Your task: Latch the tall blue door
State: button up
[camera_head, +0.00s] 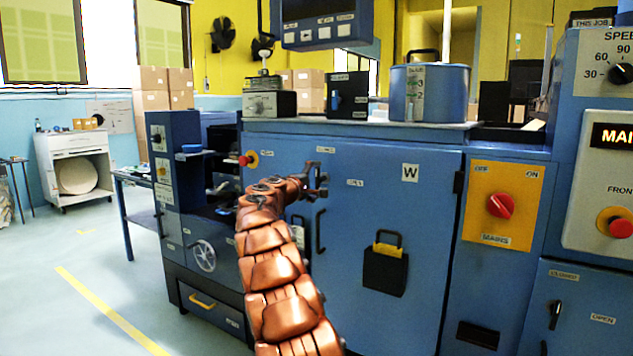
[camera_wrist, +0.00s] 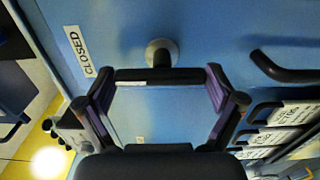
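The tall blue door (camera_head: 433,245) is the wide panel marked W in the head view, lying flush with the cabinet front. A small CLOSED label (camera_wrist: 77,51) shows at the upper left in the wrist view. A black latch bar (camera_wrist: 157,75) with a round pale hub (camera_wrist: 161,51) stands off the blue surface. My gripper (camera_head: 317,180) is at the door's upper left in the head view. In the wrist view my gripper's purple-padded fingers (camera_wrist: 160,91) are wide apart, with the bar between their tips. I cannot tell whether they touch it.
A black pull handle (camera_head: 320,231) sits below my gripper; it also shows in the wrist view (camera_wrist: 285,70). A black box with a yellow top (camera_head: 386,266) hangs on the door. The red mains switch (camera_head: 500,205) is right of it. Open floor lies at left.

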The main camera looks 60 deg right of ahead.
dwell(0.4)
jog(key=shift+s+a, duration=0.15)
jog(key=shift+a, duration=2.85)
jog(key=shift+s+a, duration=0.15)
jog(key=shift+a, duration=2.8)
jog(key=s+a+f+g+y, duration=0.1)
jog(key=s+a+f+y, duration=0.75)
jog(key=a, duration=1.05)
jog(key=s+a+f+g+y, duration=0.2)
jog(key=s+a+f+y, duration=0.2)
jog(key=s+a+f, duration=1.15)
jog(key=s+a+f+g+y, duration=0.1)
jog(key=s+a+f+y, duration=0.7)
jog(key=a, duration=1.4)
jog(key=s+r+p, duration=0.1)
jog(key=r+p, duration=0.7)
jog(key=r, duration=0.1)
jog(key=s+r+h+p, duration=0.1)
jog(key=r+p, duration=0.7)
jog(key=r, duration=0.2)
jog(key=d+r+t+h+p, duration=0.1)
jog(key=r+p, duration=0.7)
jog(key=r, duration=0.1)
jog(key=shift+s+r+m+h, duration=0.25)
jog(key=shift+s+m, duration=0.15)
